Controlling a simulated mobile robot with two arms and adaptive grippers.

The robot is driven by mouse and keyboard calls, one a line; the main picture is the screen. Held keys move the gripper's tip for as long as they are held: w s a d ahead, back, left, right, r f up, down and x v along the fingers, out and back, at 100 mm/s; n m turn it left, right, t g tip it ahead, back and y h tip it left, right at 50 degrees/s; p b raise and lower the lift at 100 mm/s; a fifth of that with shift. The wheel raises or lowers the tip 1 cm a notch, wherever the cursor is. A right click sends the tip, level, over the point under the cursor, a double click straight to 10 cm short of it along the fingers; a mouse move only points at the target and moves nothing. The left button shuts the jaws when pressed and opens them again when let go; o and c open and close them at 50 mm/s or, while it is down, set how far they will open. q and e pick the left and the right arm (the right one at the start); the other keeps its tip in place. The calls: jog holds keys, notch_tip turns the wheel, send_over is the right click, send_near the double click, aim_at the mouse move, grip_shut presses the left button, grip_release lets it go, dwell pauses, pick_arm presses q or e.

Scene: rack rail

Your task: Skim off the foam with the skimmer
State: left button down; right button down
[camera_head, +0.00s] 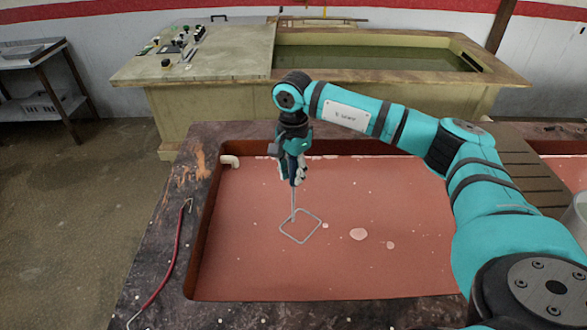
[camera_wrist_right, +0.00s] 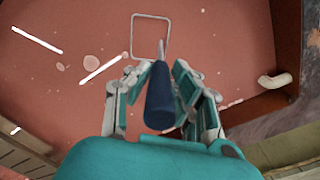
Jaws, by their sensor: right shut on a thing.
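My right gripper (camera_head: 294,170) points down over the left part of the tank, shut on the dark blue handle of the skimmer. The skimmer's thin square wire loop (camera_head: 300,226) hangs below it, over the reddish liquid (camera_head: 270,265); I cannot tell whether it touches the surface. In the right wrist view the skimmer handle (camera_wrist_right: 160,98) lies between the fingers, with the loop beyond. Pale foam patches (camera_head: 358,234) float right of the loop, with a smaller foam spot (camera_head: 390,245) farther right and tiny specks scattered around. My left gripper is not in view.
The tank's dark, stained rim (camera_head: 160,240) surrounds the liquid. A white pipe elbow (camera_head: 229,161) sticks out at the back left corner. A red-handled hook (camera_head: 178,250) lies on the left rim. Slatted boards (camera_head: 530,170) lie at the right. A second tank (camera_head: 375,58) stands behind.

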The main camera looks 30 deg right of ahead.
jog(key=shift+f, duration=0.55)
jog(key=s+d+b, duration=0.7)
jog(key=s+d, duration=0.9)
jog(key=s, duration=0.2)
jog(key=shift+s+d, duration=0.35)
jog(key=shift+s, duration=0.05)
dwell(1.2)
jog(key=shift+r, duration=0.1)
notch_tip(320, 180, up, 14)
jog(key=p, duration=1)
jog(key=shift+r, duration=0.15)
dwell(2.2)
